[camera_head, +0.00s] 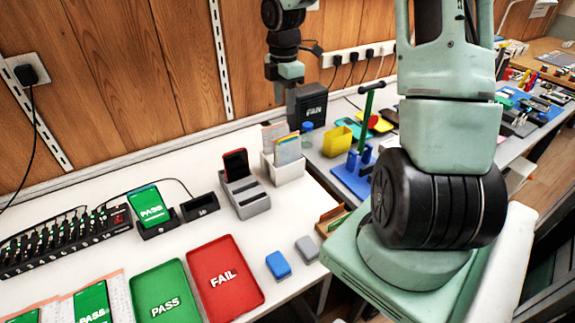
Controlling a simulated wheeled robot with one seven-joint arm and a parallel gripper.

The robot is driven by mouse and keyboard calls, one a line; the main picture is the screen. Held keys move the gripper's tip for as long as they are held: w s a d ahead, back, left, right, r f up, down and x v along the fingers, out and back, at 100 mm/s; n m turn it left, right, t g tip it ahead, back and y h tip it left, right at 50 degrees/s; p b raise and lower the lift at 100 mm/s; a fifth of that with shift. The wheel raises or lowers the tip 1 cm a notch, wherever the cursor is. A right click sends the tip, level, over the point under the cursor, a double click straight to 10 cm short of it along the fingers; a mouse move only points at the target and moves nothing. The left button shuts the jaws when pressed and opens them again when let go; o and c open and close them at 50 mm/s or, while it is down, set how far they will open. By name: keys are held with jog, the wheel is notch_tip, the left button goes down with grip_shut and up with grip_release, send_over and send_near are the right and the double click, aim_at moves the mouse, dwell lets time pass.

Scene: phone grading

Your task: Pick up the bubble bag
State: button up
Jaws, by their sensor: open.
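Pale pinkish, dotted sheets that look like bubble bags lie at the lower left. One bag (121,302) lies under a phone with a green PASS screen (91,304); another is partly cut off at the corner. Pinkish and white sheets (272,137) also stand upright in a white holder (284,172) at the back; I cannot tell whether they are bubble bags. My gripper (290,78) hangs at the top middle, in front of the wooden wall, far from the lower-left bags. It is open, with its fingers hard to make out against a dark box.
A green PASS tray (165,305) and a red FAIL tray (235,298) lie in front. Beside them are blue (278,265) and grey (307,249) blocks. A phone stands in a grey rack (246,197). A black charging strip (70,248) is left. The FAN box (312,106) stands behind.

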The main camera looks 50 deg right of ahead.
aim_at(288, 150)
jog(key=shift+w+d+f+p, duration=0.1)
jog(key=shift+d+f, duration=0.2)
jog(key=shift+f, duration=2.7)
jog(key=shift+w+d+f+p, duration=0.1)
jog(key=shift+d+f, duration=0.15)
jog(key=shift+f, duration=2.7)
jog(key=shift+d+f+p, duration=0.1)
jog(key=shift+d+f, duration=0.2)
jog(key=shift+f, duration=2.7)
grip_shut()
